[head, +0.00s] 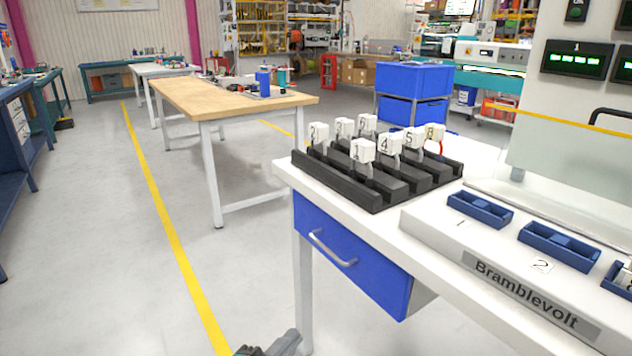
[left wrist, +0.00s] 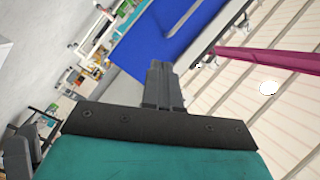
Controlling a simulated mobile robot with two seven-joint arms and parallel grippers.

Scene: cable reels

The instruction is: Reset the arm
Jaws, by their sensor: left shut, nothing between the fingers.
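My left gripper (head: 250,350) shows only in part at the bottom edge of the head view, low beside the white workbench's front leg and apart from the bench. In the left wrist view the two dark grey fingers (left wrist: 160,68) are together, with nothing between them. They point toward a tilted background with a blue surface (left wrist: 180,32). My right gripper is in neither view.
A white workbench (head: 300,178) with a blue drawer (head: 345,258) stands at right. It bears a black rack (head: 375,200) of numbered white connectors and a Bramblevolt unit (head: 420,224) with blue sockets. Open floor (head: 90,250) lies left, before a wooden-topped table (head: 205,100).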

